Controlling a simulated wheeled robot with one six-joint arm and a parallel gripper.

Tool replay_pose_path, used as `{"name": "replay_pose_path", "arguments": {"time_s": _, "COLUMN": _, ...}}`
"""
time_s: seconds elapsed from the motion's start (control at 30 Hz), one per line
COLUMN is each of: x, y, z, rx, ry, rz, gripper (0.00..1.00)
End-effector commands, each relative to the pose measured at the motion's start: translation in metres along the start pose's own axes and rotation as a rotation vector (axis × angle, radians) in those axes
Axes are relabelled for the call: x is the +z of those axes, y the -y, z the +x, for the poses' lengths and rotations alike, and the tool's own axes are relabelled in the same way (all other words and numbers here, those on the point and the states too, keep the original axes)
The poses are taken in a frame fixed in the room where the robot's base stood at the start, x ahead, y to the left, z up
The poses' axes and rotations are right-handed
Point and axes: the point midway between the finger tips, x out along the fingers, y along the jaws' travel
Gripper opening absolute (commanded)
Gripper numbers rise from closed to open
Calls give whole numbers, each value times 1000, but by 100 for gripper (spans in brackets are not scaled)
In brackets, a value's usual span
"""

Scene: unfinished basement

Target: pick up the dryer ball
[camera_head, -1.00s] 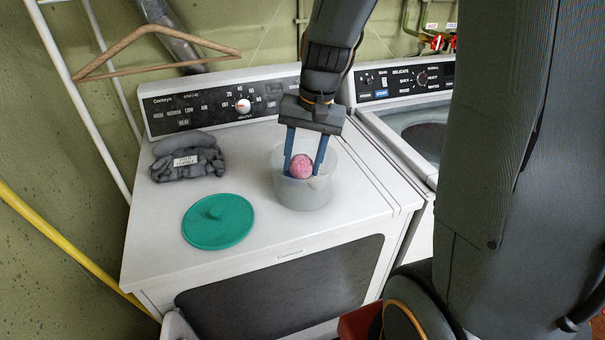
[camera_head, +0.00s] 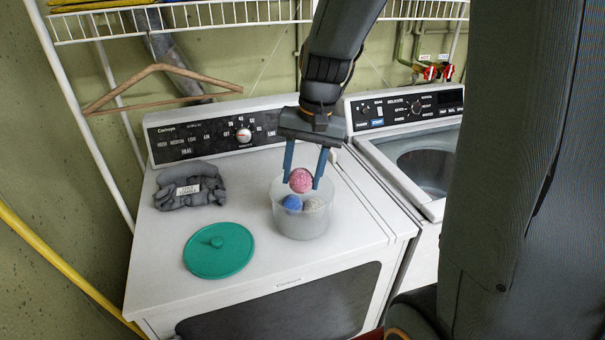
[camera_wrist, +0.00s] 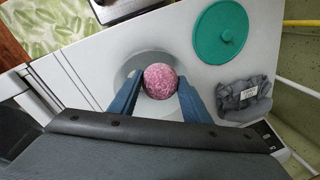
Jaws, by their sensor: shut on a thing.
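A pink speckled dryer ball (camera_head: 301,180) is between the two blue fingers of my gripper (camera_head: 303,184), which is shut on it. The ball is at the top of a translucent round tub (camera_head: 302,228) on the white dryer, about rim height or a little above. A blue ball (camera_head: 292,203) and a pale ball (camera_head: 314,205) lie inside the tub below it. In the wrist view the pink ball (camera_wrist: 160,81) sits between the fingertips (camera_wrist: 160,85) and covers part of the tub.
A green round lid (camera_head: 218,251) and a grey folded cloth bundle with a label (camera_head: 190,187) lie on the dryer top (camera_head: 165,275) left of the tub. A wooden hanger (camera_head: 160,70) and a wire shelf (camera_head: 230,14) are behind. A washer (camera_head: 425,165) stands at right.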

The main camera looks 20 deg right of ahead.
Motion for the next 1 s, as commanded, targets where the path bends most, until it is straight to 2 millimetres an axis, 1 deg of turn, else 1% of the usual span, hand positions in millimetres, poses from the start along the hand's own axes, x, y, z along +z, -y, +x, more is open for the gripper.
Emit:
{"name": "replay_pose_path", "arguments": {"time_s": 0.03, "x": 1, "y": 0, "z": -6, "rx": 0, "ry": 0, "rz": 0, "gripper": 22}}
{"name": "replay_pose_path", "arguments": {"time_s": 0.2, "x": 3, "y": 0, "z": -12, "rx": 0, "ry": 0, "rz": 0, "gripper": 22}}
{"name": "replay_pose_path", "arguments": {"time_s": 0.57, "x": 3, "y": 0, "z": -12, "rx": 0, "ry": 0, "rz": 0, "gripper": 22}}
{"name": "replay_pose_path", "arguments": {"time_s": 0.6, "x": 3, "y": 0, "z": -12, "rx": 0, "ry": 0, "rz": 0, "gripper": 37}}
{"name": "replay_pose_path", "arguments": {"time_s": 0.63, "x": 3, "y": 0, "z": -12, "rx": 0, "ry": 0, "rz": 0, "gripper": 32}}
{"name": "replay_pose_path", "arguments": {"time_s": 0.67, "x": 3, "y": 0, "z": -12, "rx": 0, "ry": 0, "rz": 0, "gripper": 29}}
{"name": "replay_pose_path", "arguments": {"time_s": 1.0, "x": 3, "y": 1, "z": -12, "rx": 0, "ry": 0, "rz": -1, "gripper": 29}}
